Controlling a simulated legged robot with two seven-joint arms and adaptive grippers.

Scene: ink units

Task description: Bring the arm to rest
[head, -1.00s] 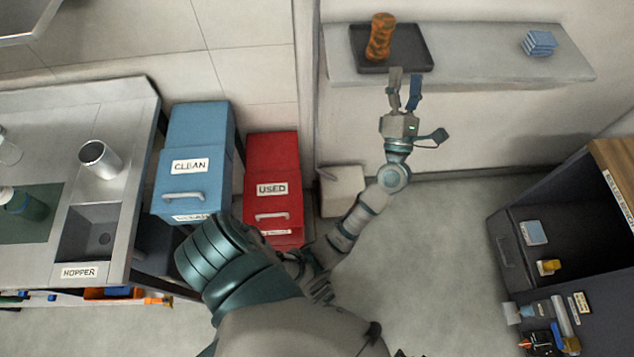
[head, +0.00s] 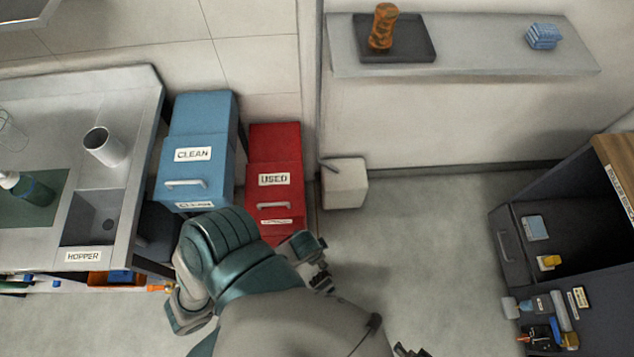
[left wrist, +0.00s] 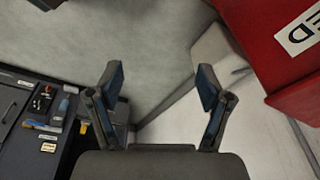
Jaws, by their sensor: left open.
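My left gripper (left wrist: 161,82) shows in the left wrist view with its two fingers spread apart and nothing between them. Past the fingers are grey floor and pale wall. The orange-brown jar-like object (head: 382,27) stands on a dark tray (head: 424,50) on the wall shelf (head: 480,57), apart from my arm. My right gripper is not seen.
Blue CLEAN bin (head: 204,130) and red USED bin (head: 274,142) stand behind my arm. A small white bin (head: 346,186) is beside them. A counter with a HOPPER sink (head: 100,215) is at left, a dark open cabinet (head: 508,245) at right. The floor between (head: 425,240) is clear.

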